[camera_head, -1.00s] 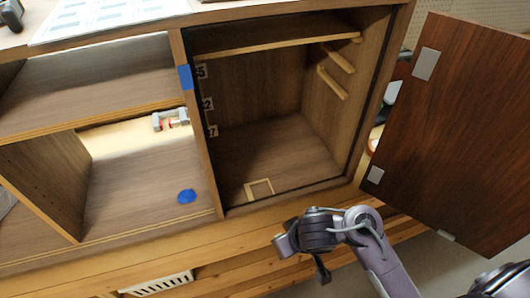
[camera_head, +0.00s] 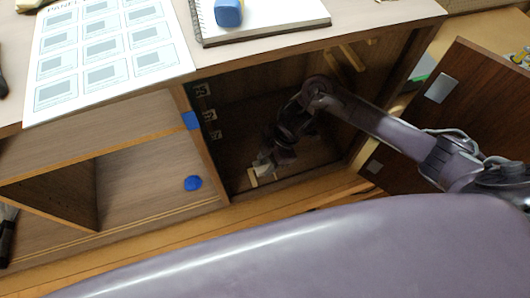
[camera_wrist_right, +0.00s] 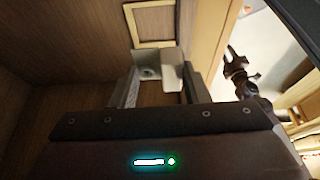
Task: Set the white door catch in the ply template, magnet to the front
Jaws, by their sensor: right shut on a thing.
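The white door catch (camera_wrist_right: 171,73) is held between the fingertips of my right gripper (camera_wrist_right: 160,88), in the right wrist view. A pale block with a round hole shows on its left side; I cannot tell which way the magnet faces. The ply template (camera_wrist_right: 154,42), a light frame on the cabinet floor, lies just beyond the catch. In the head view my right gripper (camera_head: 270,160) reaches down into the right compartment. The template (camera_head: 254,180) shows partly below it at the front. Whether the catch touches the template is not clear.
The cabinet's side wall and divider (camera_head: 199,140) close in on my right arm. The open brown door (camera_head: 465,115) stands to the right. A blue blob (camera_head: 193,183) lies in the left compartment. A notebook (camera_head: 270,15) and a printed sheet (camera_head: 110,45) lie on top.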

